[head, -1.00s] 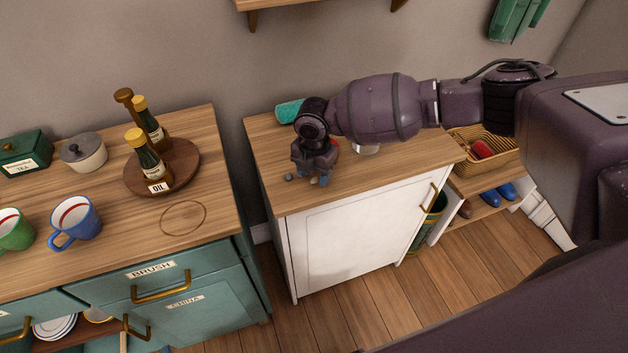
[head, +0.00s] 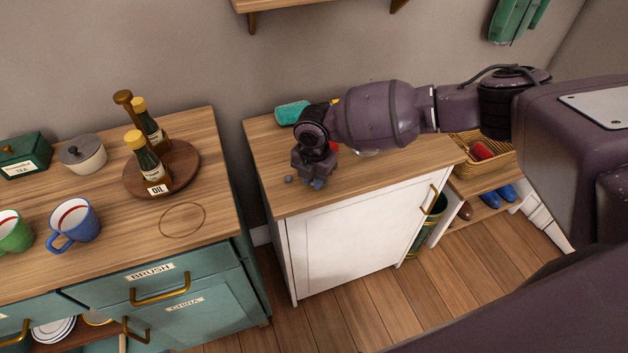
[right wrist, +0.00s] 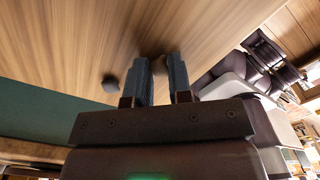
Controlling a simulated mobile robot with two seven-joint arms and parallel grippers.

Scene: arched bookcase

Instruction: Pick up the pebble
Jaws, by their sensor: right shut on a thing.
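My right gripper (head: 318,184) is low over the top of the white cabinet (head: 268,160), pointing down near its front left part. In the right wrist view its two fingers (right wrist: 160,82) are closed about a small brown roundish thing (right wrist: 159,64), mostly hidden between the tips; I cannot tell for sure what it is. A small dark grey lump that looks like a pebble (head: 288,179) lies on the wood just left of the gripper, outside the fingers. It also shows in the right wrist view (right wrist: 111,82), apart from the left finger. My left gripper is not in view.
A teal item (head: 292,112) lies at the cabinet's back left; a red thing (head: 333,146) is partly hidden behind the gripper. A gap separates the green counter on the left, holding mugs (head: 76,222) and bottles (head: 149,165). A basket (head: 500,160) stands at right.

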